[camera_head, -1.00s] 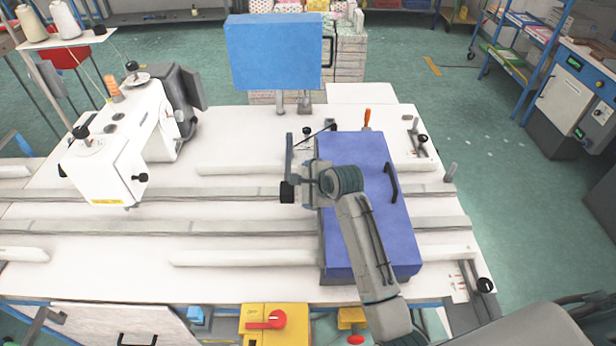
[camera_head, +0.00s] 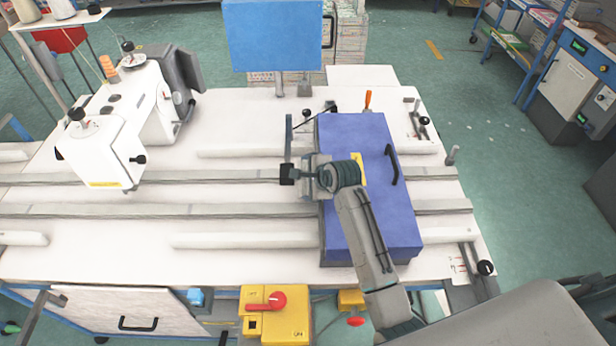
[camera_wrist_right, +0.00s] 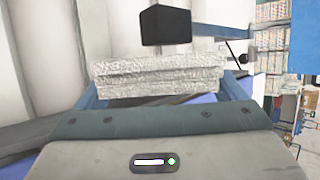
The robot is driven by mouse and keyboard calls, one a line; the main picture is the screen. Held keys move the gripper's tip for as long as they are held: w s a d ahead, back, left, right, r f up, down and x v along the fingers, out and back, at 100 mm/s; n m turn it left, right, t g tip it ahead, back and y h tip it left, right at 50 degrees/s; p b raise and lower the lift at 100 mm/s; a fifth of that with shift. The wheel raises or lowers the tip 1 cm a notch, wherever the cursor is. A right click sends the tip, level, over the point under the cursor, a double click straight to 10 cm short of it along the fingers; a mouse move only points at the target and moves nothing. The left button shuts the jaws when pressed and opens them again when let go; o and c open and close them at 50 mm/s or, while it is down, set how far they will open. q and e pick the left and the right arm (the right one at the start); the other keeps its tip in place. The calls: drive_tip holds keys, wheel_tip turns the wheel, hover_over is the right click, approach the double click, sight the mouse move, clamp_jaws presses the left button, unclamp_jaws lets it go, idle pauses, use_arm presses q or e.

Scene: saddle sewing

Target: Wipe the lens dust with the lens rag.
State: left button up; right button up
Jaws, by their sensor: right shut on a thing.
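My right gripper (camera_head: 309,172) reaches over the blue-violet box from the front, its jaws pointing left. In the right wrist view it is shut on a folded, rough, pale grey cloth, the lens rag (camera_wrist_right: 160,75). The rag lies flat between the two blue-grey fingers. A small black block (camera_head: 287,174) on a grey upright post is just left of the jaws; a black block also shows beyond the rag in the wrist view (camera_wrist_right: 165,25). I cannot tell whether rag and block touch. No lens face or dust can be made out. My left gripper is out of view.
The blue-violet box (camera_head: 400,235) with a black handle stands under my right forearm. A white sewing machine (camera_head: 100,150) is at the left of the white table (camera_head: 240,120). A blue panel (camera_head: 272,35) rises behind. The table's middle left is clear between low rails.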

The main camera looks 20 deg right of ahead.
drive_tip(key=shift+w+a+p, duration=0.2)
drive_tip(key=shift+a+p, duration=0.1)
drive_tip(key=shift+a, duration=0.3)
idle(0.3)
